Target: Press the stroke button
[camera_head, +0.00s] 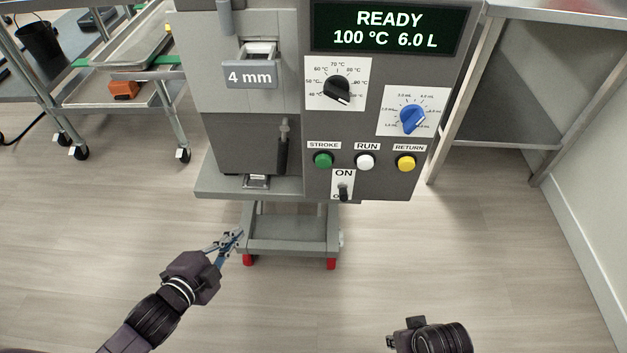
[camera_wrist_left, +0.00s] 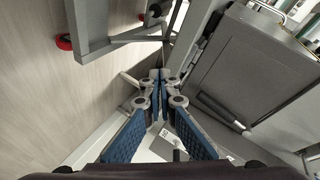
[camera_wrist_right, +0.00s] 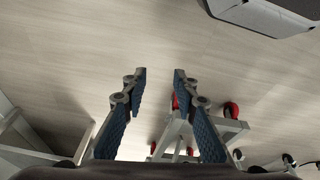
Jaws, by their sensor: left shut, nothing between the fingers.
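The green stroke button (camera_head: 323,160) sits on the front panel of the grey depositor, under a STROKE label and left of the white run button (camera_head: 365,161) and the yellow return button (camera_head: 405,163). My left gripper (camera_head: 236,236) is shut and empty, below and left of the button, beside the machine's lower stand; its closed fingers also show in the left wrist view (camera_wrist_left: 161,75). My right gripper (camera_wrist_right: 160,72) is open and empty above the floor in the right wrist view. In the head view only my right wrist shows, low in the picture; its fingers are hidden.
The display (camera_head: 388,27) reads READY, 100 °C, 6.0 L. A black toggle switch (camera_head: 343,191) sits under the buttons. A cart (camera_head: 110,92) stands at left and a steel table (camera_head: 560,12) at right. The floor in front is clear.

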